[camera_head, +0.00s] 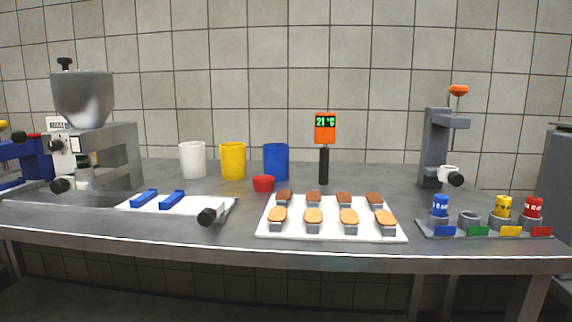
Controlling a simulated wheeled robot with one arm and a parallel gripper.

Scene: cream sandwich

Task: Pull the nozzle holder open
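No part is marked as the nozzle holder, so I cannot tell for certain which it is. A hopper machine (84,100) stands at the left of the table with black round knobs on its front, one low at the front (61,185). A grey upright stand (434,148) with an orange top knob stands at the right; a white round part (447,173) with a black knob sits at its lower front. Whether either is open or shut is too small to tell. My gripper is not in view.
A white tray (215,203) holds two blue bars and a black-ended handle. Another white tray (330,235) holds several small cakes. White, yellow and blue cups, a red cup and a temperature display (325,128) stand behind. A grey rack (485,231) holds blue, yellow and red pieces.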

